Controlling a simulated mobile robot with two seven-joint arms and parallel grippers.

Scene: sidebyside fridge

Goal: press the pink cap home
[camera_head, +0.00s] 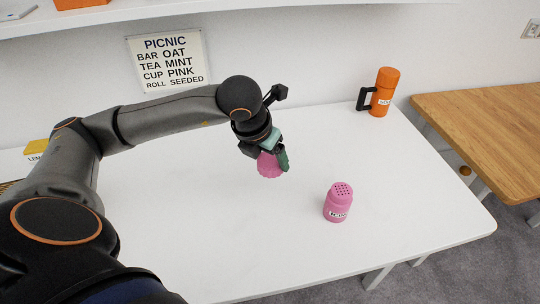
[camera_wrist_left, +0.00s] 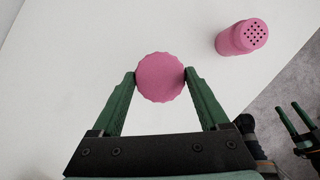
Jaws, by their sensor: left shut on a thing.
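The pink cap (camera_head: 269,165) is a round disc with a scalloped edge. My left gripper (camera_head: 274,160) is shut on it and holds it over the white table. In the left wrist view the cap (camera_wrist_left: 160,77) sits between the green fingertips (camera_wrist_left: 160,75). A pink shaker (camera_head: 338,202) with a holed top and a label stands upright on the table, to the right of the cap and apart from it. The shaker also shows in the left wrist view (camera_wrist_left: 241,37). My right gripper (camera_wrist_left: 297,127) shows at the right edge of the left wrist view, its two green fingers apart.
An orange flask (camera_head: 384,92) with a black handle stands at the back right of the white table (camera_head: 190,235). A wooden table (camera_head: 490,110) stands at the right. A sign (camera_head: 168,60) hangs on the wall. The table around the shaker is clear.

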